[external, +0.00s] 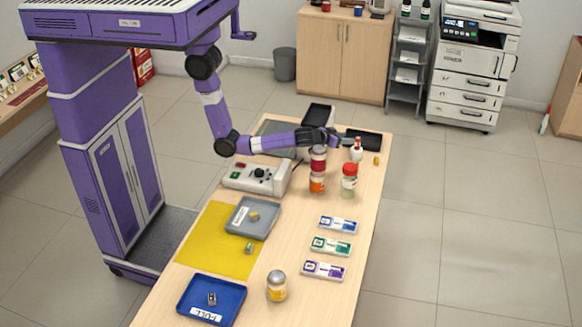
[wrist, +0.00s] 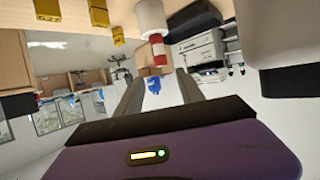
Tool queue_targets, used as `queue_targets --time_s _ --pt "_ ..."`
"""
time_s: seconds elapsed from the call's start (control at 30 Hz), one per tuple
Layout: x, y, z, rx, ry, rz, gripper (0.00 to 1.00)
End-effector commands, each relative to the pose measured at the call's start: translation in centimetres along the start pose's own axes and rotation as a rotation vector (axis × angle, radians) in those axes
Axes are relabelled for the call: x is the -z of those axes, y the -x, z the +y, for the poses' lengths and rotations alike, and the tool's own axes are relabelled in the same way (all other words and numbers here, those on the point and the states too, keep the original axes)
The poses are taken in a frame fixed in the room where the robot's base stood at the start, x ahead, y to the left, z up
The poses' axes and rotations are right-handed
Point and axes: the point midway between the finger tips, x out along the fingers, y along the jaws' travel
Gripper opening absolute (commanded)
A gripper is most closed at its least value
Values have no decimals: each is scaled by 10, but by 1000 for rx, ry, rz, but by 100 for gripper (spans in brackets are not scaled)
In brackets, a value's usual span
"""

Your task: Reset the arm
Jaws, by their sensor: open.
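My purple arm reaches over the far end of the counter, with my gripper (external: 343,141) above the counter top near the back jars. In the wrist view my gripper (wrist: 160,90) shows two grey fingers apart with nothing held between them. A white and red bottle (external: 356,151) stands close to the fingertips; a white and red item (wrist: 152,30) shows just beyond them in the wrist view. The wrist view is strongly tilted.
Stacked jars (external: 317,183) and a red-lidded jar (external: 349,180) stand below and beside the gripper. A control box (external: 256,177), grey tray (external: 240,226), blue tray (external: 187,304) and yellow-filled jar (external: 277,287) lie nearer. The floor right of the counter is clear.

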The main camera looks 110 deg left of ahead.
Motion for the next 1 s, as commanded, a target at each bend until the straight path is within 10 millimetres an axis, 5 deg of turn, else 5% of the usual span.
queue_targets --time_s 0.17,0.27,0.7,1.0 --pt "10 12 2 -130 29 32 45" --pt "0 26 -5 -230 22 55 45" --pt "-22 128 -52 -567 -13 191 45" --pt "-90 226 -88 -710 -158 145 45"
